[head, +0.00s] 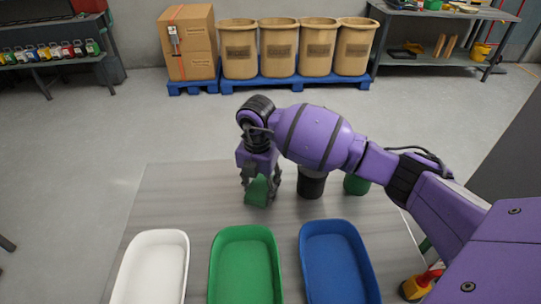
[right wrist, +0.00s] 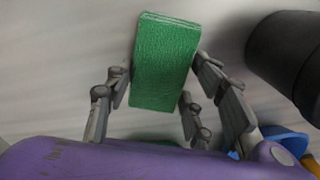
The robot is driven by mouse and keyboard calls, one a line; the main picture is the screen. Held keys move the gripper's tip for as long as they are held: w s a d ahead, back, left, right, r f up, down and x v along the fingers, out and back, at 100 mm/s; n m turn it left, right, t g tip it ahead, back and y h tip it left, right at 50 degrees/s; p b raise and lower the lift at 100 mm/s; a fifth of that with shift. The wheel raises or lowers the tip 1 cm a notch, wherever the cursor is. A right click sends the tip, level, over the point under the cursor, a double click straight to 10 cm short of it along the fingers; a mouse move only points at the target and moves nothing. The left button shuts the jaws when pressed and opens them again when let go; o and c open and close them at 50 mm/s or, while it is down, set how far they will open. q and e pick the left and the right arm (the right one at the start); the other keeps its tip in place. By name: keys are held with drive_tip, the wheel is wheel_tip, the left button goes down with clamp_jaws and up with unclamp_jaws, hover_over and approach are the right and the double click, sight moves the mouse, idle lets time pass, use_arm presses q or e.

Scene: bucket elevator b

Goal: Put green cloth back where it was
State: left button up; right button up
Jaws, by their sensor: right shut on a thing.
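The green cloth (head: 257,191) is a folded block held by my right gripper (head: 261,188) over the far part of the grey table. In the right wrist view, the cloth (right wrist: 165,62) stands between the fingers of the right gripper (right wrist: 168,92), with fingers on both its sides. I cannot tell whether its lower edge touches the table. My left gripper is not in view.
A white tray (head: 132,292), a green tray (head: 216,270) and a blue tray (head: 308,268) line the table's near side. A black container (head: 311,184) and a green object (head: 356,185) stand right of the gripper, partly hidden by my arm. The table's left part is clear.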

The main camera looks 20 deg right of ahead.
sight(260, 188)
drive_tip(key=o, duration=1)
drive_tip(key=shift+d+f, duration=0.1)
drive_tip(key=shift+d, duration=0.05)
wheel_tip(260, 188, up, 12)
drive_tip(key=shift+r, duration=0.2)
